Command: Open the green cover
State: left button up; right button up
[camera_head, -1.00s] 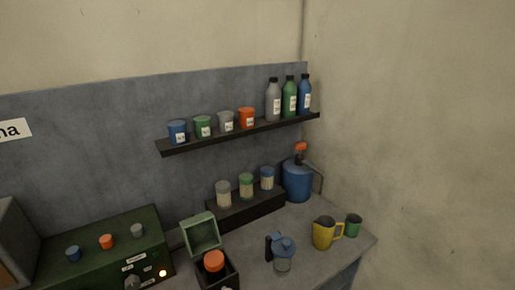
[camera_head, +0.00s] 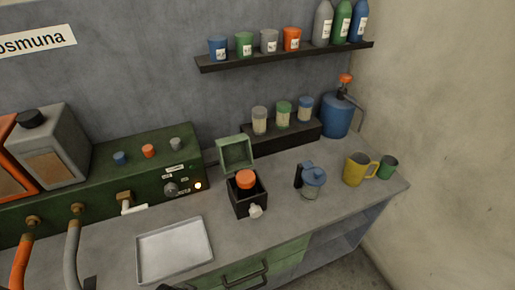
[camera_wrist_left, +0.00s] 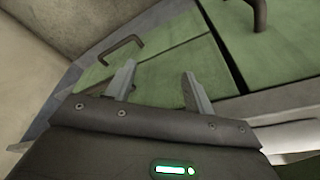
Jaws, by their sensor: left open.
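I cannot make out my left gripper in the head view. My right gripper is not in view.
A metal tray (camera_head: 174,250) lies left of the box. A blue-lidded jar (camera_head: 312,181) and a yellow jug (camera_head: 358,169) stand to its right. A green machine (camera_head: 100,180) stands at the left. Free counter lies in front of the box.

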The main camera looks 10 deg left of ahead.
pick_arm(q)
jog(key=s+f+g+b, duration=0.1)
jog(key=s+f+b, duration=0.15)
jog(key=f, duration=0.85)
jog(key=s+f+b, duration=0.2)
jog(key=s+f, duration=0.2)
jog(key=f, duration=0.7)
jog(key=s+a+f+b, duration=0.2)
jog(key=s+a+f, duration=0.1)
jog(key=s+f, duration=0.9)
jog(key=shift+s+f+g, duration=0.15)
jog(key=shift+s+g, duration=0.25)
